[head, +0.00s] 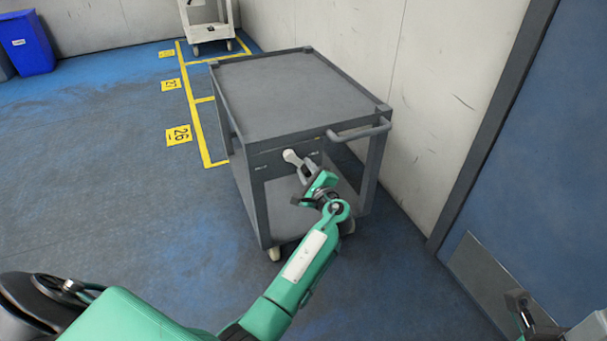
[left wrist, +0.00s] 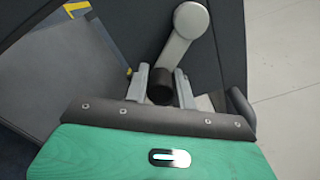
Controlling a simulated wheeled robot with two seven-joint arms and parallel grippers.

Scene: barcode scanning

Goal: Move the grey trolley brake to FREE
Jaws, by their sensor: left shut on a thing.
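The grey trolley (head: 280,95) stands by the wall, with a push handle (head: 360,130) at its near end. Its brake lever (head: 290,156) is light grey with a round hub on the dark front panel. The lever slants down and right from the hub in the head view. My left gripper (head: 304,172) is shut on the lever's dark knob; in the left wrist view the knob (left wrist: 160,86) sits between the two fingers (left wrist: 160,88). Small pale marks on the panel (head: 262,168) are too small to read. My right gripper (head: 518,302) shows partly at the lower right.
A white wall runs along the trolley's right side, with a blue door (head: 540,190) at right. A white cart (head: 208,22) and a blue bin (head: 27,42) stand at the back. Yellow floor lines (head: 195,115) lie left of the trolley. The floor at left is clear.

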